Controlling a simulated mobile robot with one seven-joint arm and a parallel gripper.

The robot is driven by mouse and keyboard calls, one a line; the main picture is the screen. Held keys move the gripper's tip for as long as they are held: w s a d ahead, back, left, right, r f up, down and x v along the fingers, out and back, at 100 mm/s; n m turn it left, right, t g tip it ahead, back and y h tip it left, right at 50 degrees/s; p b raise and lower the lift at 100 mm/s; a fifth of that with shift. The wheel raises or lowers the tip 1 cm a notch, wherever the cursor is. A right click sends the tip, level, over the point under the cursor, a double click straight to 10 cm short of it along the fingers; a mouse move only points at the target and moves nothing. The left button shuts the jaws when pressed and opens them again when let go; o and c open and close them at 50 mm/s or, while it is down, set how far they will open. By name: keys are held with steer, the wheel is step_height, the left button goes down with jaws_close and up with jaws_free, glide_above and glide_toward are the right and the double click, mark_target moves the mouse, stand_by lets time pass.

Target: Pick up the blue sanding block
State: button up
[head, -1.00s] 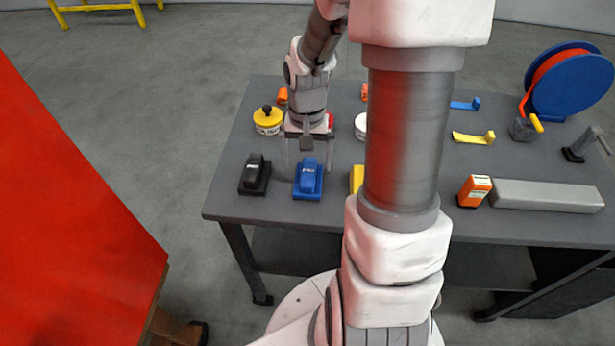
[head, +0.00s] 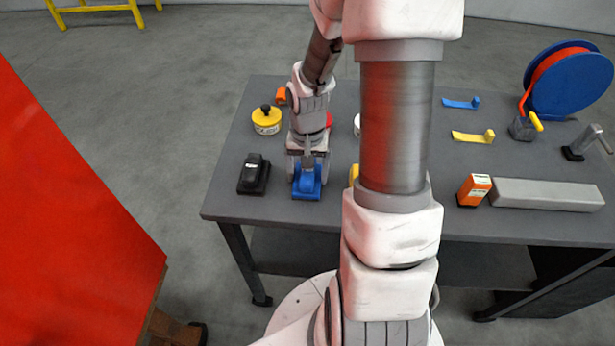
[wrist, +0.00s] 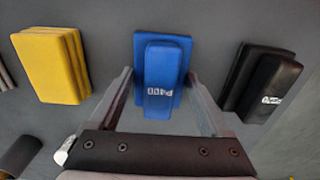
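The blue sanding block (head: 307,184) lies on the grey table near its front edge. In the wrist view the blue sanding block (wrist: 161,78) shows between and just beyond my fingertips. My gripper (head: 307,172) is over the block in the head view, and its body hides the block's rear part. In the wrist view my gripper (wrist: 160,82) is open, with one finger on each side of the block and a gap on both sides. I see no contact with the block.
A black sanding block (head: 254,174) lies left of the blue one, and a yellow block (wrist: 54,65) lies on its other side. A yellow-lidded tin (head: 267,120) stands behind. An orange box (head: 474,190) and a grey bar (head: 547,195) lie further right on the table (head: 225,205).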

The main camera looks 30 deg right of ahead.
steer(key=c, duration=0.6)
steer(key=shift+o, duration=0.2)
steer(key=shift+r, duration=0.15)
steer(key=shift+r, duration=0.55)
step_height(320, 180, up, 3)
steer(key=shift+f+p, duration=0.15)
steer(key=shift+p, duration=0.15)
steer(key=w+d+r, duration=0.5)
steer(key=d+r, duration=0.2)
steer(key=d, duration=0.3)
steer(key=shift+w+d, duration=0.2)
steer(key=shift+w, duration=0.05)
